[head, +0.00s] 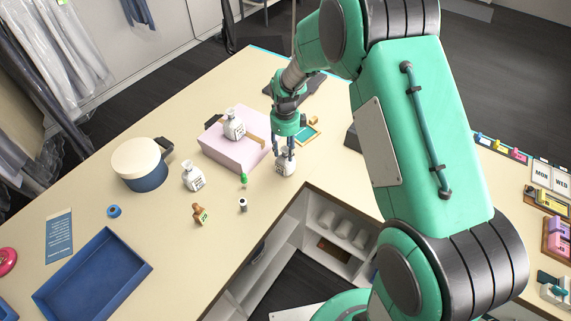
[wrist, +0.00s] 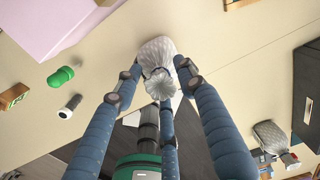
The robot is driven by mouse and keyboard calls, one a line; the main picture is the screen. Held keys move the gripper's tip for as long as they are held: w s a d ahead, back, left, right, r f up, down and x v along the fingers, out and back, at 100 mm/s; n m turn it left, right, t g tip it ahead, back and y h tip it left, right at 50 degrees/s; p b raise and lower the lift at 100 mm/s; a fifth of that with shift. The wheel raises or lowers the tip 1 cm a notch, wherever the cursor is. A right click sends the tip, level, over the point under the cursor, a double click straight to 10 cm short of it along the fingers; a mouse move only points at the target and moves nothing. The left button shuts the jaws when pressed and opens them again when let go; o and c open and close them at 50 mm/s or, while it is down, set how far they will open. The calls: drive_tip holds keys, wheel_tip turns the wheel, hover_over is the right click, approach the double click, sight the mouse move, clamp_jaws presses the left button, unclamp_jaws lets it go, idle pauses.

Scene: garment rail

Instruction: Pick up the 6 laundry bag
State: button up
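A small white laundry bag (head: 285,163) with dark print stands near the table's inner edge, under my gripper (head: 284,147). In the wrist view the same bag (wrist: 156,50) has its gathered neck toward me, between my fingers (wrist: 157,72). The fingers are spread around the bag with gaps at its neck; firm contact does not show. Two similar bags are in the head view: one (head: 234,126) on a pink box (head: 223,150), one (head: 193,177) on the table to the left. The numbers on the bags are too small to read.
Left of my gripper stand a green piece (head: 243,180), a small dark-topped bottle (head: 243,205) and a wooden stamp (head: 200,213). A round cream-and-blue pot (head: 141,166) and a blue tray (head: 138,268) are further left. The table ends just in front of the bag, above open shelves.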

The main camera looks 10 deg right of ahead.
drive_tip(key=shift+f, duration=1)
clamp_jaws()
